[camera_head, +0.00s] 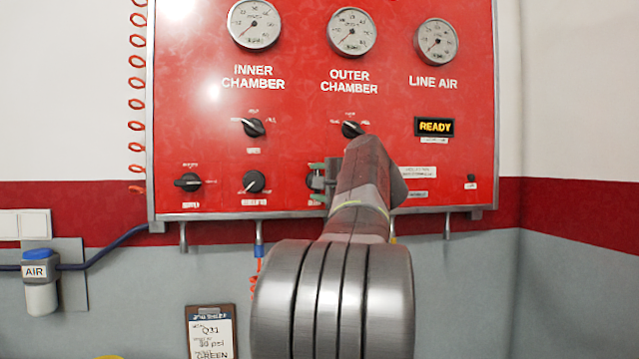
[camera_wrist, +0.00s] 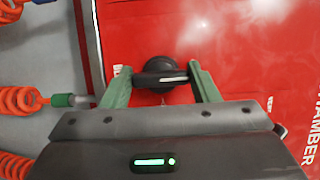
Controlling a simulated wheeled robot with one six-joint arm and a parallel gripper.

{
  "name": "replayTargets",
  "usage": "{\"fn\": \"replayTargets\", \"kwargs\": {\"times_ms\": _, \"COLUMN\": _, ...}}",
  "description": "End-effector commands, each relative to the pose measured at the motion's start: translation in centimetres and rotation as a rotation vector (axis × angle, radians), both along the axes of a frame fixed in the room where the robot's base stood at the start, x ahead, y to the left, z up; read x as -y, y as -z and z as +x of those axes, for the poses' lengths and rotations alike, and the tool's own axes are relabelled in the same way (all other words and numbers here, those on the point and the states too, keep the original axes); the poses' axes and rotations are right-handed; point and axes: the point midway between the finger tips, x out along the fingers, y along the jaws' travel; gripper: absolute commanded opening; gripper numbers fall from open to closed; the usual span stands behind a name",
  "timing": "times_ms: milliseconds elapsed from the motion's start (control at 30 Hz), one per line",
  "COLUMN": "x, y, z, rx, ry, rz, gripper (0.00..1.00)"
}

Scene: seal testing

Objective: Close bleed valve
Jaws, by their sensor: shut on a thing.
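My gripper (camera_head: 322,181) is at the lower middle of the red panel, at the third black knob (camera_head: 311,182) of the bottom row. In the wrist view my gripper's green fingers (camera_wrist: 160,77) are shut on this round black knob (camera_wrist: 157,88), one on each side of its raised bar. The bar has a pale pointer mark near its right end and lies nearly level in that view. In the head view my arm and fingers hide most of the knob, and its label is too covered to read.
The red panel (camera_head: 300,125) also carries several knobs, among them a bottom left knob (camera_head: 188,182) and its neighbour (camera_head: 254,182). Three gauges sit above; the display (camera_head: 434,127) reads READY. Orange coiled hoses (camera_wrist: 18,100) hang by the panel edge. A clipboard (camera_head: 211,335) is below.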

Motion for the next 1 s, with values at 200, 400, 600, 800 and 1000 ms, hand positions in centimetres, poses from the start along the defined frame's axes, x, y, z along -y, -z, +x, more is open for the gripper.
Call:
{"fn": "replayTargets", "kwargs": {"times_ms": 200, "x": 0.0, "y": 0.2, "z": 0.0, "rx": -0.003, "ry": -0.001, "rz": -0.002, "gripper": 0.76}}
{"fn": "replayTargets", "kwargs": {"times_ms": 400, "x": 0.0, "y": 0.1, "z": 0.0, "rx": -0.001, "ry": 0.000, "rz": -0.001, "gripper": 0.76}}
{"fn": "replayTargets", "kwargs": {"times_ms": 600, "x": 0.6, "y": 0.1, "z": -0.7, "rx": 0.001, "ry": 0.002, "rz": -0.001, "gripper": 0.76}}
{"fn": "replayTargets", "kwargs": {"times_ms": 800, "x": 2.8, "y": 0.3, "z": -3.9, "rx": 0.002, "ry": 0.006, "rz": -0.001, "gripper": 0.76}}
{"fn": "replayTargets", "kwargs": {"times_ms": 1000, "x": 5.3, "y": 0.3, "z": -7.7, "rx": 0.001, "ry": 0.006, "rz": -0.002, "gripper": 0.76}}
